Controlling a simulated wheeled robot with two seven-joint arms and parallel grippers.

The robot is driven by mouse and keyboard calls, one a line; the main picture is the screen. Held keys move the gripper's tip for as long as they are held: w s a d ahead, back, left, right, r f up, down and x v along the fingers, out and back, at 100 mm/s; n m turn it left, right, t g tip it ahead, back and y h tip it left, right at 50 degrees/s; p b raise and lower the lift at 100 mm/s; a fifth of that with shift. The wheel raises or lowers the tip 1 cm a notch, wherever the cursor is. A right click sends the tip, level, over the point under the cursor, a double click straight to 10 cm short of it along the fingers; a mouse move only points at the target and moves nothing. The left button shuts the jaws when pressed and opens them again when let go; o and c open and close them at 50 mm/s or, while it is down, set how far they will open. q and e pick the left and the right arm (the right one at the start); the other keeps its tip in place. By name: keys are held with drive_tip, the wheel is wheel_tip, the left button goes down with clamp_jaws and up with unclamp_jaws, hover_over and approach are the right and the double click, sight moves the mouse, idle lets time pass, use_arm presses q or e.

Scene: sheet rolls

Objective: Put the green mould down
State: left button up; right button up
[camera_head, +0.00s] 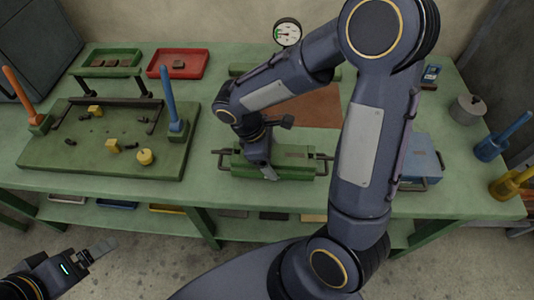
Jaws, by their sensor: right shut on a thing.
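The green mould (295,168) is a block with a dark bar handle at each end, at the front middle of the green table (215,192). It looks level; I cannot tell whether it rests on the table or hangs just above it. My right gripper (268,174) comes down on it from above and is shut on it, hiding part of its top and left middle. My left gripper (97,251) is away from the table at the lower left, holding nothing visible; its finger gap is unclear.
A brown mat (318,107) lies behind the mould, partly behind my arm. A blue block (420,157) with handles stands to the right. A green fixture plate (100,160) with levers is at left. Green (112,60) and red (178,62) trays stand at the back.

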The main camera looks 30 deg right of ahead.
sight(278, 170)
drive_tip(key=shift+f, duration=1.45)
drive_tip(key=shift+f, duration=0.1)
drive_tip(key=o, duration=1.9)
drive_tip(key=shift+f+b, duration=0.1)
drive_tip(key=shift+b, duration=0.2)
drive_tip(key=v, duration=1.2)
drive_tip(key=shift+s+d+p, duration=0.1)
drive_tip(key=shift+p, duration=0.3)
drive_tip(key=s+d+r+m+t+y, duration=0.1)
drive_tip(key=s+m+t+y, duration=0.1)
drive_tip(key=s+m, duration=0.2)
drive_tip(key=s+d+r+m+t+y, duration=0.1)
drive_tip(key=s+r+m+t+y, duration=0.1)
drive_tip(key=s+m, duration=0.3)
drive_tip(key=s+d+r+m+t+y, duration=0.1)
drive_tip(key=s+m+t+y, duration=0.2)
drive_tip(key=s+m+t, duration=0.1)
drive_tip(key=shift+s+d+r+m+y, duration=0.1)
drive_tip(key=shift+s+r+m+y, duration=0.1)
drive_tip(key=shift+r+m+y, duration=0.15)
